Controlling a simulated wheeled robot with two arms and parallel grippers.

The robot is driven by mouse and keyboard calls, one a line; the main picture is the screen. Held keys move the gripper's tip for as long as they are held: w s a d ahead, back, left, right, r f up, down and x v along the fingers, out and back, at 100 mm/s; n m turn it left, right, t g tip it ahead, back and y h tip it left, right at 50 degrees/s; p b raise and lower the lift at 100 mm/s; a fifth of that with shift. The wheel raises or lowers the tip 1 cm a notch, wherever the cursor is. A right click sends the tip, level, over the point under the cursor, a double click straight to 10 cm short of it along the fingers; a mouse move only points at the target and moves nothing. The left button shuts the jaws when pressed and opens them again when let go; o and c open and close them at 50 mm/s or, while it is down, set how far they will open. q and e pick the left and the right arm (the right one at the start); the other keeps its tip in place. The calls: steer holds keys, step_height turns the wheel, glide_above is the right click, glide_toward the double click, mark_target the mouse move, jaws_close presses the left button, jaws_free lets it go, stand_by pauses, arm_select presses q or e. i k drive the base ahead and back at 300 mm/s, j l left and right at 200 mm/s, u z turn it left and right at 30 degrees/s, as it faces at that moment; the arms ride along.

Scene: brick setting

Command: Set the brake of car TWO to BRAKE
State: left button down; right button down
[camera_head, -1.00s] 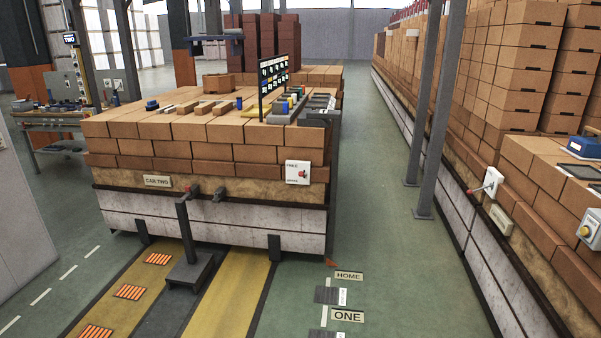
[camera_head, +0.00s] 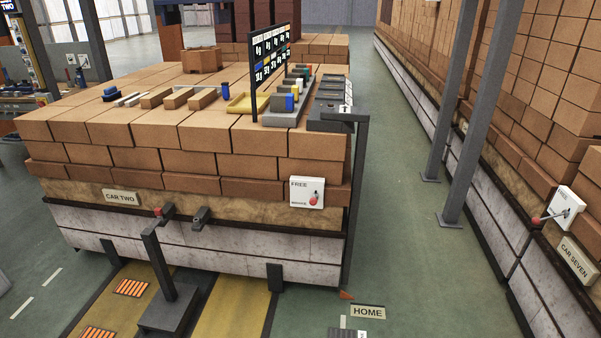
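Car TWO stands ahead, a brick-stacked car with a white lower side; its CAR TWO plate (camera_head: 121,198) is on the front face at left. The brake panel (camera_head: 307,192) is a white plate on the front face at right, marked FREE at the top and BRAKE at the bottom. Its red-knobbed lever (camera_head: 314,198) shows toward the panel's lower right; its exact setting is too small to tell. Neither of my grippers is in view.
A post with a red knob (camera_head: 158,212) stands before car TWO on the yellow floor strip. Grey columns (camera_head: 450,110) and the CAR SEVEN row (camera_head: 575,258) are on the right. The green aisle (camera_head: 395,200) between is clear. A HOME sign (camera_head: 368,312) lies on the floor.

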mark_target(313, 201)
steer(key=i+u, duration=0.1)
steer(key=i, duration=1.45)
